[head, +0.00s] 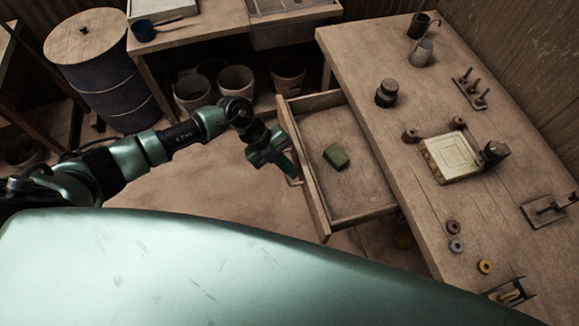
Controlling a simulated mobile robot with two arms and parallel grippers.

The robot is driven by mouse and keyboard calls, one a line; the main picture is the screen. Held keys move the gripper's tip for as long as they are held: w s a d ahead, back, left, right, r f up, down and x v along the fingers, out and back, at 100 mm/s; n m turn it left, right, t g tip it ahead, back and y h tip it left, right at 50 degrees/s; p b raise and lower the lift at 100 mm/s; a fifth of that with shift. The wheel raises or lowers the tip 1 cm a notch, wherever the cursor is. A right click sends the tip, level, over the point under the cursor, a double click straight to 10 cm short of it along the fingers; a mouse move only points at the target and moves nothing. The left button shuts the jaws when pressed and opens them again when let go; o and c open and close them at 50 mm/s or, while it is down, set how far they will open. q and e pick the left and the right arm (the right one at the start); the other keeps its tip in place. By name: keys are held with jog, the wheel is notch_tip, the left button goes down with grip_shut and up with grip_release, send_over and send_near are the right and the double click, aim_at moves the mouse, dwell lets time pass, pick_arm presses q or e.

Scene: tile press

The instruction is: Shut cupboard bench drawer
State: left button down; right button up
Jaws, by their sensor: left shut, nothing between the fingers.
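The wooden bench (350,50) runs down the right side of the head view. Its drawer (302,186) is pulled out to the left and stands open. A small green block (336,157) lies on the drawer floor. My left gripper (291,180) is shut and empty. It is at the outer side of the drawer's front panel, close to the handle. I cannot tell whether it touches the handle or panel. My right gripper is not in view.
On the bench stand a dark jar (386,93), a framed tile plate (450,157), a peg rack (471,93) and several small rings. A blue barrel (103,70) and several buckets (236,85) stand at the back. The floor left of the drawer is clear.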

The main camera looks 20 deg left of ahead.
aim_at(346, 158)
pick_arm(q)
jog(key=w+d+b, duration=0.1)
jog(key=w+d, duration=0.2)
jog(key=d, duration=0.1)
jog(key=w+d+b, duration=0.2)
jog(key=w+d, duration=0.1)
jog(key=d, duration=0.2)
jog(key=w+d+b, duration=0.1)
jog(key=w+d, duration=0.2)
jog(key=d, duration=0.1)
jog(key=shift+w+d, duration=0.15)
jog(key=shift+d, duration=0.2)
jog(key=shift+w+d+b, duration=0.25)
jog(key=shift+d+b, duration=0.1)
